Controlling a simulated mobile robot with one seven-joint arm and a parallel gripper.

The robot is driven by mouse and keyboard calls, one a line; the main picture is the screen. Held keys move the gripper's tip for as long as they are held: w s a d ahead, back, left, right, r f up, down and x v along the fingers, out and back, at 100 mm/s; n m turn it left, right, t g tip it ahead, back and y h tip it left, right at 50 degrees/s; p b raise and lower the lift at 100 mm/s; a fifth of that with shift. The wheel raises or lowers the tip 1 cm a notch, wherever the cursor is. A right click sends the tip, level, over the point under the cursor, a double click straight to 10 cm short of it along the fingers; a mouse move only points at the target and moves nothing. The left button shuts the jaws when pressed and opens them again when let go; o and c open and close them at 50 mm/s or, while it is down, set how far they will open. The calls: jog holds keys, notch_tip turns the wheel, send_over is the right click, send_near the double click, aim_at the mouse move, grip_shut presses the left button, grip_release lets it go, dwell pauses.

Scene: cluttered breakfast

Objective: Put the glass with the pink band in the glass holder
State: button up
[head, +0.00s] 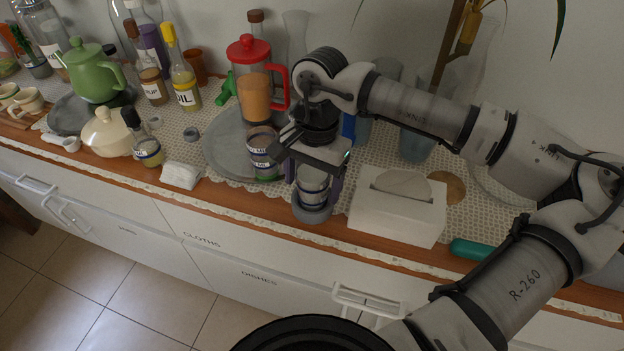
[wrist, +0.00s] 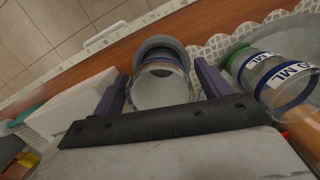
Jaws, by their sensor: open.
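A clear glass (head: 313,180) with a white and dark blue marking stands between my gripper's fingers. It also shows in the wrist view (wrist: 160,88), seen from above. No pink band can be made out on it. The round grey glass holder (head: 312,213) is around its lower end, and the glass appears to sit in it. The holder's rim also shows in the wrist view (wrist: 158,44). My gripper (head: 315,178) points down over the glass with its purple fingers open, one on each side. Its fingers also show in the wrist view (wrist: 160,85).
Banded glasses marked ML (head: 262,147) stand to the left on a round grey tray (head: 222,150), beside a red-lidded press (head: 254,85). A white tissue box (head: 398,218) stands close on the right. The counter's front edge is near the holder.

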notch_tip(320, 180, up, 12)
jog(key=w+b, duration=0.1)
jog(key=shift+w+d+f, duration=0.15)
jog(key=shift+d+f, duration=0.05)
jog(key=shift+d, duration=0.15)
